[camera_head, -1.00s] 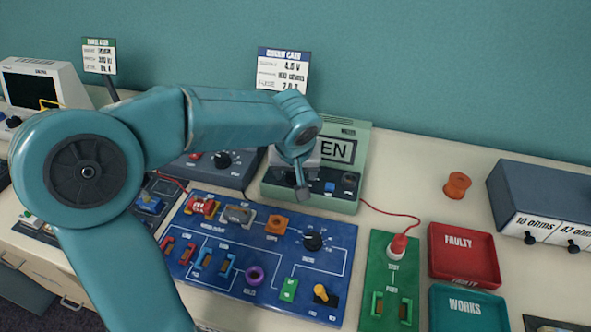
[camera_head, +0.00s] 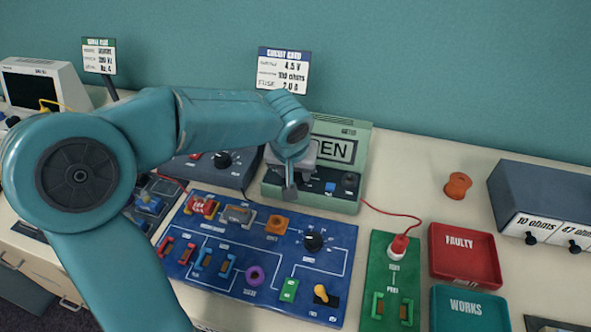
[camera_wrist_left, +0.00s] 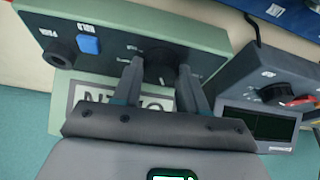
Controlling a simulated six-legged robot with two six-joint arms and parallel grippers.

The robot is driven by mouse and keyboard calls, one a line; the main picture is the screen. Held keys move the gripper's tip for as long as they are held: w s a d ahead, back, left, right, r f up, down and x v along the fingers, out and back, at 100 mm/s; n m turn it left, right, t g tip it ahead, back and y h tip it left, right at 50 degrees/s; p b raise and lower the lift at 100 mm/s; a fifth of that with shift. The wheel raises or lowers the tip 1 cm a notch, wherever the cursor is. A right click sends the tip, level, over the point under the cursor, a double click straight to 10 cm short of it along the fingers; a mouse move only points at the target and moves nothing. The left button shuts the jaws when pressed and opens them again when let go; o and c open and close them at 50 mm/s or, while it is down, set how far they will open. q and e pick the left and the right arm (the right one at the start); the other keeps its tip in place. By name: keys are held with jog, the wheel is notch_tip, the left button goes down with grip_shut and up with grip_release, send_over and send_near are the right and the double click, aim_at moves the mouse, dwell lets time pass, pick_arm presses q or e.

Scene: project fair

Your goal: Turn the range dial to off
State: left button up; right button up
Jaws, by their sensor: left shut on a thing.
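The green meter (camera_head: 318,199) stands at the back of the bench, and its display reads what looks like "OPEN", partly covered by my arm in the head view. The dark range dial (camera_wrist_left: 159,62) is on the meter's front panel, between my two fingers in the left wrist view. My left gripper (camera_head: 291,190) is shut on the dial; its fingers (camera_wrist_left: 160,74) press on either side of it. In the head view the dial is hidden behind the gripper. The dial's pointer and most markings around it cannot be read. My right gripper is not in view.
A blue circuit board (camera_head: 270,262) lies in front of the meter. A dark grey unit with a knob (camera_head: 222,160) stands close on the left. A red lead (camera_head: 395,213) runs to the green test board (camera_head: 380,273). Red (camera_head: 462,278) and teal trays lie right.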

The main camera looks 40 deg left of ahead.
pick_arm(q)
jog(key=shift+a+r+m+t+h, duration=0.15)
jog(key=shift+m+t+h, duration=0.2)
jog(key=shift+m, duration=0.75)
jog(key=shift+m+h+p, duration=0.55)
jog(key=shift+m+p, duration=0.1)
jog(key=shift+m, duration=0.75)
jog(key=o, duration=1)
jog(key=shift+o, duration=0.2)
jog(key=p+v, duration=0.1)
jog(key=v, duration=1.5)
jog(key=shift+s, duration=0.2)
